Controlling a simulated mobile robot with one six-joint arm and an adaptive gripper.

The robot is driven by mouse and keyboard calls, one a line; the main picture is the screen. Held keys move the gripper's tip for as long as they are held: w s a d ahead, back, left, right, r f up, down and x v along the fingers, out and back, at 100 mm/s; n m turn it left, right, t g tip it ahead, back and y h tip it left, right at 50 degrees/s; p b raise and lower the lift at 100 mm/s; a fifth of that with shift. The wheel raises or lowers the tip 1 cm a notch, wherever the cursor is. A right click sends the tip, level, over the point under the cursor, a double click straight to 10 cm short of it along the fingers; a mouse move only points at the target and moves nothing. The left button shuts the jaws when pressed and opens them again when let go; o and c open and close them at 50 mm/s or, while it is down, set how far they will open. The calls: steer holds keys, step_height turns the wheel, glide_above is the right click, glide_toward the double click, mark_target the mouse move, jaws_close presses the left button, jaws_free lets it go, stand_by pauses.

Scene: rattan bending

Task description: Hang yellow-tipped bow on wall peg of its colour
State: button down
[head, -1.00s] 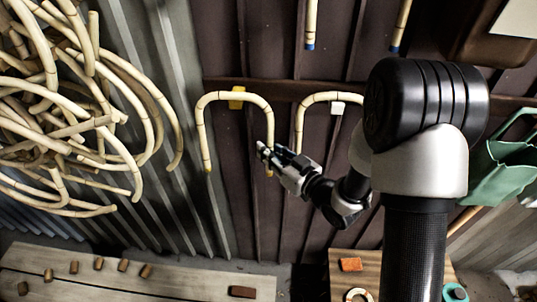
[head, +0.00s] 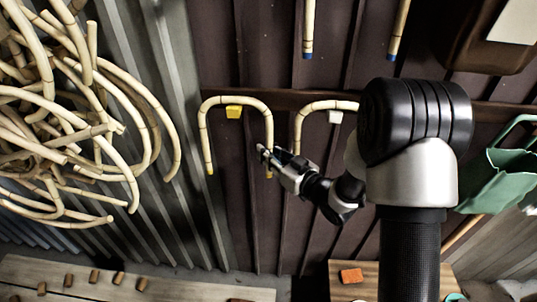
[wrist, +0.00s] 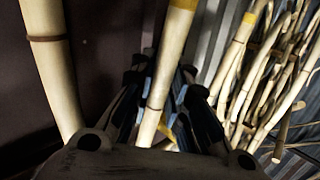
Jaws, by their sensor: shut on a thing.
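The yellow-tipped bow (head: 236,100) is an upside-down U of pale jointed rattan, its arch up and both legs down. My gripper (head: 264,152) is shut on its right leg near the lower end. In the wrist view the held leg (wrist: 160,85) runs between the fingers (wrist: 163,105), with yellow at its end. The yellow peg (head: 233,112) shows just under the arch, between the legs. I cannot tell whether the arch touches it.
Another bow (head: 299,125) is at the white peg (head: 335,117), close right of my gripper; its leg (wrist: 50,65) shows in the wrist view. A rattan heap (head: 70,110) fills the left. Blue-tipped rods (head: 309,25) hang above. A workbench (head: 150,290) lies below.

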stand_by(0.3)
steer(key=c, duration=1.5)
jaws_free()
steer(key=shift+o, duration=0.2)
steer(key=v, duration=1.2)
steer(key=s+p, duration=0.1)
steer(key=s, duration=0.2)
steer(key=shift+s+r+p, duration=0.15)
steer(key=shift+p, duration=0.25)
